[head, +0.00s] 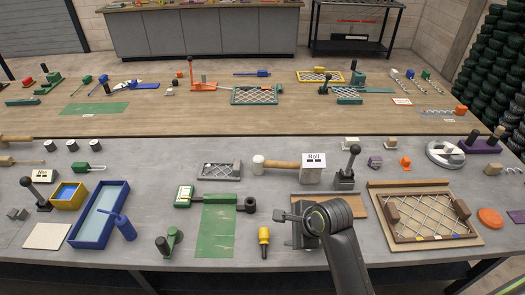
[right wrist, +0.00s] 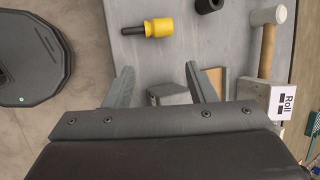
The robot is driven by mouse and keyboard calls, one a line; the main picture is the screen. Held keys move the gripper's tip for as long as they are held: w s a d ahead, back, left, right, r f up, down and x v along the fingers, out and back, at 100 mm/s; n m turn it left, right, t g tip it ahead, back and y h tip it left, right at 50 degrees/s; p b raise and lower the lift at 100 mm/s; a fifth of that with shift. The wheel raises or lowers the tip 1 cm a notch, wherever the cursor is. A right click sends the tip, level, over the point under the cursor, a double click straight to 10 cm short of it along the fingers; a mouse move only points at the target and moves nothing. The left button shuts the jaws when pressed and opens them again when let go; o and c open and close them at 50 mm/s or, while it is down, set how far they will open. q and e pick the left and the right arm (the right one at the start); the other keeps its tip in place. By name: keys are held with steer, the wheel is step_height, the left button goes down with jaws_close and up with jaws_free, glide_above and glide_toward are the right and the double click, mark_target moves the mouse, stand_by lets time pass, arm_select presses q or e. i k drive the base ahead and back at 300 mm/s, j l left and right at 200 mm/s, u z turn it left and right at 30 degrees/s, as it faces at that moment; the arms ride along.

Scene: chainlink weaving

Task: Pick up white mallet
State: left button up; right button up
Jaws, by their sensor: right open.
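The white mallet (head: 284,164) lies at the middle of the grey workbench, with its white head at the left and its wooden handle pointing right. The handle's right end meets a block labelled "Roll" (head: 312,168); I cannot tell whether it is behind or touching. The mallet also shows at the upper right of the right wrist view (right wrist: 268,48). My right gripper (head: 290,217) is nearer the front edge, apart from the mallet. Its fingers (right wrist: 158,82) are open, with a grey metal block (right wrist: 169,94) seen between them. My left gripper is not in view.
A yellow-handled tool (head: 264,237) lies left of my right gripper. A black lever (head: 347,165) stands right of the "Roll" block. A framed wire mesh (head: 471,238) lies to the right. A grey mesh tray (head: 220,177) sits left of the mallet.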

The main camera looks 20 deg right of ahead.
mark_target(259, 163)
steer(key=i+l, duration=0.3)
steer(key=i, duration=0.15)
steer(key=i+l, duration=0.3)
steer(key=i, duration=0.15)
